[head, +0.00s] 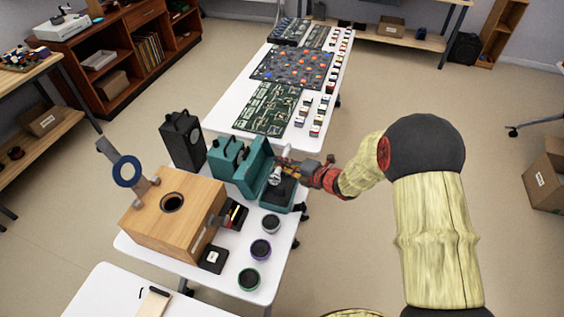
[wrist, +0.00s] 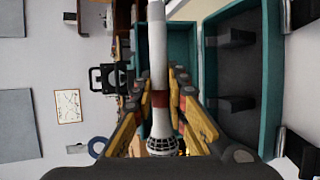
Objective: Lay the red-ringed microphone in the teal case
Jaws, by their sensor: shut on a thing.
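The teal case (head: 258,161) stands open on the near white table, its lid raised on the left and its dark-lined base (head: 279,196) on the right. My gripper (head: 287,166) is over the case and shut on the red-ringed microphone (head: 275,176). In the wrist view the microphone (wrist: 158,48) is a pale shaft with a red ring and a round grille head towards the camera. The fingers of my gripper (wrist: 160,97) close on it around the ring. The teal case (wrist: 269,75) shows behind and to the right, with dark supports inside. Its contact with the microphone cannot be told.
A wooden box with a round hole (head: 190,232) and a black speaker (head: 184,140) stand left of the case. Round tins (head: 260,249) and a small black-and-white box (head: 213,259) sit in front. Circuit boards (head: 266,108) cover the table behind.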

